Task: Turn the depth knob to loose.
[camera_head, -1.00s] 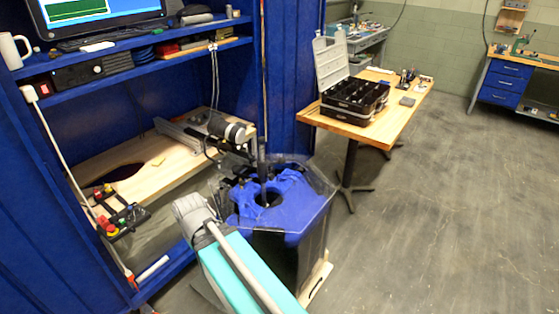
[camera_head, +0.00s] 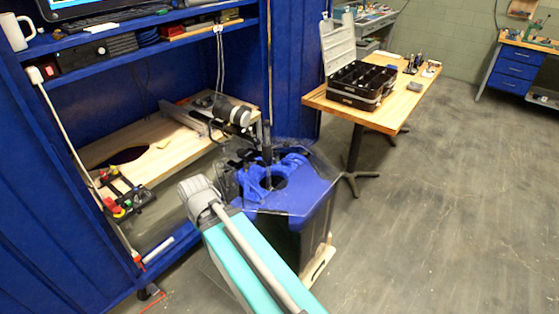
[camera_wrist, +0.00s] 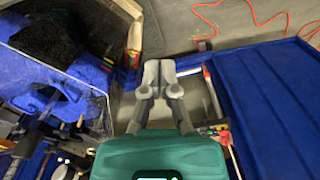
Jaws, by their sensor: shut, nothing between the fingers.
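The tank (camera_head: 318,224), a clear-walled box with a blue top part (camera_head: 310,192) around a dark round opening, stands on the floor in the middle of the head view. A dark upright post (camera_head: 267,140) and a motor-like cylinder (camera_head: 232,112) are by it. I cannot make out the depth knob or its setting for certain. My gripper (camera_wrist: 158,68) is shut and empty in the wrist view, with the tank's blue part (camera_wrist: 55,100) to its left.
A blue bench (camera_head: 60,215) with a wooden worktop (camera_head: 165,145) stands to the left. A wooden table (camera_head: 400,105) with an open black toolbox (camera_head: 362,84) stands behind right. An orange cable (camera_wrist: 255,22) lies on the floor. Open floor (camera_head: 450,210) is to the right.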

